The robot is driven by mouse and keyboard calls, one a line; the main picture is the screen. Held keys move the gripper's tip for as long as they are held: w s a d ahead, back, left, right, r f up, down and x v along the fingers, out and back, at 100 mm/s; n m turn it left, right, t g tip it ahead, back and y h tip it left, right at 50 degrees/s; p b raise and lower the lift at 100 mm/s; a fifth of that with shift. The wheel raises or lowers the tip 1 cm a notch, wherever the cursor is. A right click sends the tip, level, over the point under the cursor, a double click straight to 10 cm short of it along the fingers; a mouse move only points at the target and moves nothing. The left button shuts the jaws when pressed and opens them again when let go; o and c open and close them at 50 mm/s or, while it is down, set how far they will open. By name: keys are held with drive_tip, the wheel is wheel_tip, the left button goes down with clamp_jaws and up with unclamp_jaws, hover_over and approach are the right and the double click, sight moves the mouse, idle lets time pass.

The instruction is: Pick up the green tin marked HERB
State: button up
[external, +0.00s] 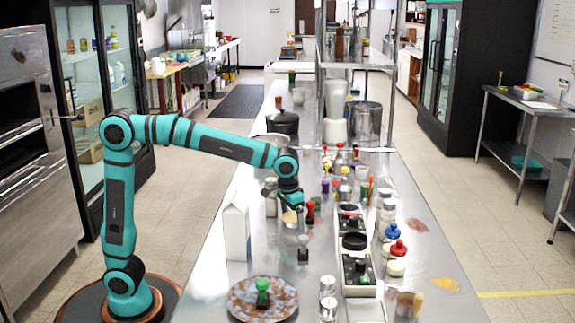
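My gripper (288,205) points down over the steel counter, just above or at a small tan-topped item (290,218). It is too small and dark to tell whether the fingers are open or shut, or touching anything. No lettering can be read, so I cannot pick out a tin marked HERB. A small green object (262,288) with a knobbed top stands on a round, brown-blotched plate (240,309) at the near end. It looks more like a stamp or stopper than a tin. Part of the clutter behind my gripper is hidden.
A tall white carton (236,232) stands left of my gripper, and a black-and-silver stamp-like item (303,247) in front. A dark pot (284,121) is behind. Bare counter (440,255) lies along the right edge.

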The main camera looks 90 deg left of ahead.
sight(289, 217)
drive_tip(key=shift+r, duration=0.1)
wheel_tip(289, 217, up, 11)
drive_tip(key=s, duration=0.1)
drive_tip(key=shift+d, duration=0.35)
drive_tip(key=shift+s+r, duration=0.1)
drive_tip(key=shift+r, duration=0.2)
drive_tip(key=shift+c, duration=0.3)
drive_tip(key=shift+r, duration=0.2)
drive_tip(key=c, duration=0.4)
